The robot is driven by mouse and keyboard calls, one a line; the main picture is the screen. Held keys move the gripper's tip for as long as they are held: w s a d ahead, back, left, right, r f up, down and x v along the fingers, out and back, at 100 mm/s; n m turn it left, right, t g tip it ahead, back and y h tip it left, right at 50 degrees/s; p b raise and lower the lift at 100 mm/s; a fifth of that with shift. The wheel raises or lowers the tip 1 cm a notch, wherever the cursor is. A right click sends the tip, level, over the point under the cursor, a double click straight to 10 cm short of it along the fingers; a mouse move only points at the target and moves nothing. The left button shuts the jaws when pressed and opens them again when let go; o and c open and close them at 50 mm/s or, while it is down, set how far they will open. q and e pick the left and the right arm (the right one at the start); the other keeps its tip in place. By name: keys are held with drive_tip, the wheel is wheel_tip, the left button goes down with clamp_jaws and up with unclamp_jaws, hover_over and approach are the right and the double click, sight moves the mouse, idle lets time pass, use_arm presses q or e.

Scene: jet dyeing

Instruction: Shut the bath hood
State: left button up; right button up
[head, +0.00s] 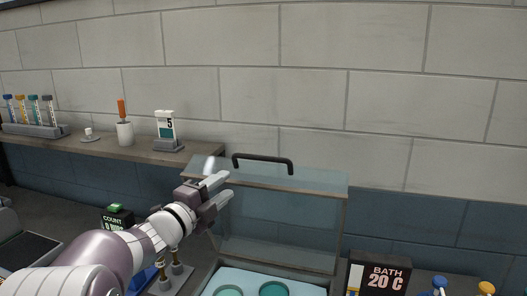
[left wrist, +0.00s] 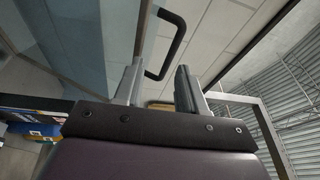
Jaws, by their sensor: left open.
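The bath hood (head: 283,212) is a clear, framed lid standing raised at the back of the bath. A black bar handle (head: 263,159) runs along its top edge. The bath (head: 262,280) below it is uncovered, with round teal wells in a pale top. My left gripper (head: 222,188) is open and empty, to the left of the handle and by the hood's left edge. In the left wrist view, the handle (left wrist: 173,45) shows beyond the fingers (left wrist: 160,85), and the hood's clear pane (left wrist: 85,40) is at the left. My right gripper is not in view.
A bath display (head: 378,280) reading 20 C stands right of the bath, beside blue and yellow knobs (head: 486,288).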

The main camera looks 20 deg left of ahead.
sight(259, 160)
use_arm(q)
drive_tip(key=w+d+r+m+p, duration=0.1)
drive_tip(key=w+d+p, duration=0.1)
drive_tip(key=w, duration=0.1)
drive_tip(key=w+d+r+m+h+p, duration=0.1)
drive_tip(key=w+d+p, duration=0.1)
drive_tip(key=w, duration=0.1)
drive_tip(key=w+d+r+m+h+p, duration=0.1)
drive_tip(key=w+d+p, duration=0.1)
drive_tip(key=w, duration=0.1)
drive_tip(key=shift+w+r, duration=0.15)
drive_tip(key=shift+r, duration=0.2)
drive_tip(key=shift+w+d, duration=0.1)
drive_tip(key=shift+w, duration=0.45)
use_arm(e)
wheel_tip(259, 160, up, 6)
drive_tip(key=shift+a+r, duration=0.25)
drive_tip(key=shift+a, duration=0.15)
use_arm(q)
drive_tip(key=shift+d, duration=0.1)
clamp_jaws()
